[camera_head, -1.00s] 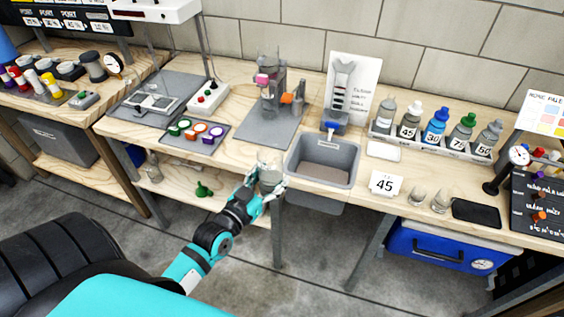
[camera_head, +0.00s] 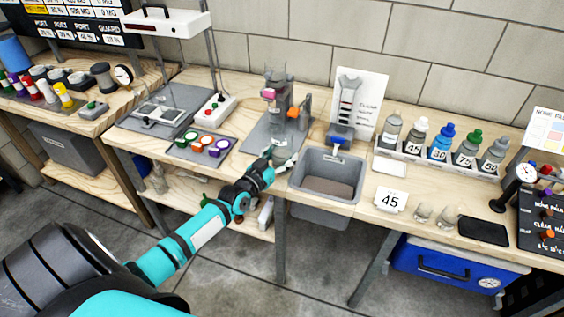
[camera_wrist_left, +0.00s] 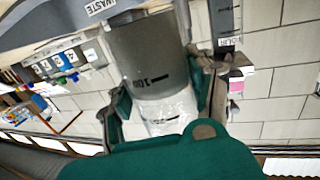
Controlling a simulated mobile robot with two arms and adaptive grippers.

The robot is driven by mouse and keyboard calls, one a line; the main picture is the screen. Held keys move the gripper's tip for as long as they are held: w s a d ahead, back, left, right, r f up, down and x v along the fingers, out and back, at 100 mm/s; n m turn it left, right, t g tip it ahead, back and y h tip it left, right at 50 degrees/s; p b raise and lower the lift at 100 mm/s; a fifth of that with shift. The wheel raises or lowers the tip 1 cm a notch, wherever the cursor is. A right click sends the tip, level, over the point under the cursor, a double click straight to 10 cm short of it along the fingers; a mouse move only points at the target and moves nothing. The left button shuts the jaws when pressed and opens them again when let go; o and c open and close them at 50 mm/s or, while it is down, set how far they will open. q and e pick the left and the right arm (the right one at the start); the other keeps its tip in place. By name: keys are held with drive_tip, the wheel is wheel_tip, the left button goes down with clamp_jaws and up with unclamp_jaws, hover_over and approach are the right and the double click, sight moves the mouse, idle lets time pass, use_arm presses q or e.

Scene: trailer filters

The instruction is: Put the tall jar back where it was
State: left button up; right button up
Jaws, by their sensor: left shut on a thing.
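My left gripper (camera_head: 278,160) is at the front edge of the bench, just left of the grey bin. In the left wrist view its two fingers (camera_wrist_left: 160,98) are shut on the tall jar (camera_wrist_left: 145,55). The jar is a cylinder, grey over one part and clear over the other, with a "100" mark. That view is turned over. In the head view the gripper hides most of the jar, so its tilt and whether it touches the bench cannot be told. My right gripper is not in view.
The grey bin (camera_head: 325,157) hangs at the bench edge beside my gripper. Behind the gripper stands a clear apparatus with a pink part (camera_head: 270,93) on a grey mat. A tray of colored caps (camera_head: 203,146) is left. Labelled bottles (camera_head: 440,143) and a "45" card (camera_head: 390,201) are right.

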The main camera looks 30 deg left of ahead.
sight(282, 162)
use_arm(q)
drive_tip(key=shift+f, duration=1.3)
drive_tip(key=shift+f, duration=0.15)
drive_tip(key=o, duration=1.5)
drive_tip(key=shift+s, duration=0.15)
